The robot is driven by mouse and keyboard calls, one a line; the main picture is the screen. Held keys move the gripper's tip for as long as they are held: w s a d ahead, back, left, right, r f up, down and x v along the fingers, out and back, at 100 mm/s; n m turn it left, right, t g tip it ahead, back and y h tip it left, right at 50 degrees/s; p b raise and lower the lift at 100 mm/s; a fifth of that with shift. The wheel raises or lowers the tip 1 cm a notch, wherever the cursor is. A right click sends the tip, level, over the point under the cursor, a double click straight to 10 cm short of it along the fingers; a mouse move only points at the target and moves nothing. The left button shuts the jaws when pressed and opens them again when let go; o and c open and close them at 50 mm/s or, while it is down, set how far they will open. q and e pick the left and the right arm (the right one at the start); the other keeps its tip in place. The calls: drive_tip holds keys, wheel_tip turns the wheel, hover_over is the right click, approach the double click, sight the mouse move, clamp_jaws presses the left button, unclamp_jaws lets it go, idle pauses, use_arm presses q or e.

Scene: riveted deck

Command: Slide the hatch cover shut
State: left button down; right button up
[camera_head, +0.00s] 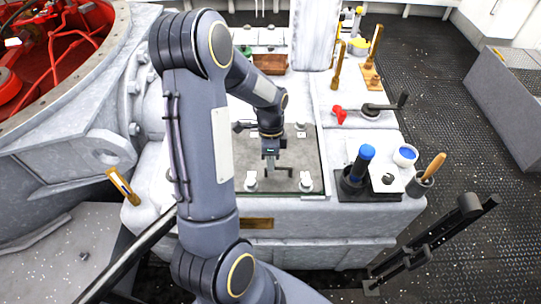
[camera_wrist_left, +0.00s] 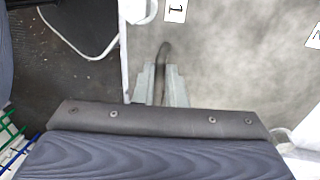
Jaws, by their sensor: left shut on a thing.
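The hatch cover looks like the mottled grey plate (camera_head: 303,152) set in the top of the white bench. It fills much of the left wrist view (camera_wrist_left: 250,75). My arm hides part of the plate's left side in the head view. I cannot tell how far the cover stands open. My right gripper is not in view.
The white bench bears a red knob (camera_head: 339,114), a black crank (camera_head: 385,106), a blue-topped cylinder (camera_head: 358,165), a white cup with blue inside (camera_head: 405,155) and a wooden-handled tool (camera_head: 434,166). White tabs stand along the plate's edges. Dark flooring lies open to the right.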

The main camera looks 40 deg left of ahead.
use_arm(q)
drive_tip(key=shift+s+d, duration=0.15)
drive_tip(key=shift+s, duration=0.05)
drive_tip(key=c, duration=1.5)
unclamp_jaws()
drive_tip(key=shift+s+d, duration=0.1)
drive_tip(key=shift+r, duration=0.45)
drive_tip(key=r, duration=0.2)
drive_tip(key=w+r, duration=0.1)
drive_tip(key=r, duration=0.1)
drive_tip(key=a+r, duration=0.1)
drive_tip(key=r, duration=0.1)
drive_tip(key=shift+w+r, duration=0.15)
drive_tip(key=shift+r, duration=0.25)
